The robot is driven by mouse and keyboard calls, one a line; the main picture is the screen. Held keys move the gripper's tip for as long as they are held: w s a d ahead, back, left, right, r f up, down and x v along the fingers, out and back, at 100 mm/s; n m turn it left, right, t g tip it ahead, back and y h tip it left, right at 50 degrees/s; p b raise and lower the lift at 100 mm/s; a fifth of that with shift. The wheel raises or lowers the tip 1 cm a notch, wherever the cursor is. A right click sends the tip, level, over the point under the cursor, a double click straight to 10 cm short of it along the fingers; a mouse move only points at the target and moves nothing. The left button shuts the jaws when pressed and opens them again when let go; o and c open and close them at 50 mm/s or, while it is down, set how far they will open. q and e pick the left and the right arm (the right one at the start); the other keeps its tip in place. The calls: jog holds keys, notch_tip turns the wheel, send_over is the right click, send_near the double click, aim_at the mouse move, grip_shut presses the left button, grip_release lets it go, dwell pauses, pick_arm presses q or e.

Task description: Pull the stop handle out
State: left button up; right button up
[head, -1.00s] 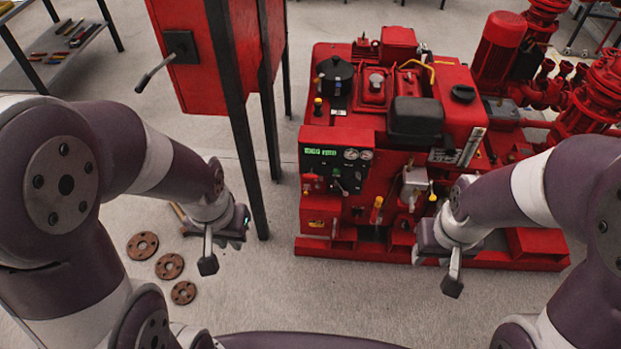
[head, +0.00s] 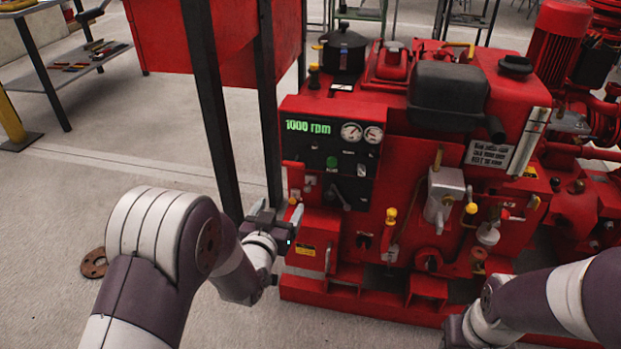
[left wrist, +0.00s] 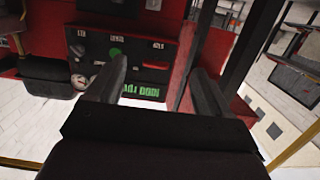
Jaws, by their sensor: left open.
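The red engine (head: 455,150) has a black control panel (head: 330,155) with a green "1000 rpm" readout and two gauges. I cannot tell for sure which fitting is the stop handle; a small red-and-pale piece (head: 294,196) shows at the panel's lower left, partly hidden by my left gripper. My left gripper (head: 280,213) is open in front of that corner. In the left wrist view its two fingers (left wrist: 158,85) stand apart with nothing seen between them; the panel (left wrist: 118,55) shows upside down beyond. My right gripper (head: 455,332) is at the bottom edge, its fingers out of frame.
A yellow-topped lever (head: 390,216) and a yellow-knobbed rod (head: 471,209) stick out from the engine front. The red cabinet's dark legs (head: 212,110) stand left of the panel, close behind my left arm.

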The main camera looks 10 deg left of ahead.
aim_at(293, 166)
pick_arm(q)
jog(key=shift+t, duration=0.8)
jog(key=w+r+b, duration=0.1)
jog(key=w, duration=0.3)
jog(key=w+r+b, duration=0.1)
jog(key=w+b, duration=0.1)
jog(key=w, duration=0.2)
jog(key=w+b, duration=0.1)
jog(key=w, duration=0.3)
jog(key=shift+w+d+r+b, duration=0.1)
jog(key=shift+d+r+b, duration=0.05)
jog(key=shift+r+b, duration=0.25)
jog(key=shift+w+r, duration=0.1)
jog(key=shift+w, duration=0.25)
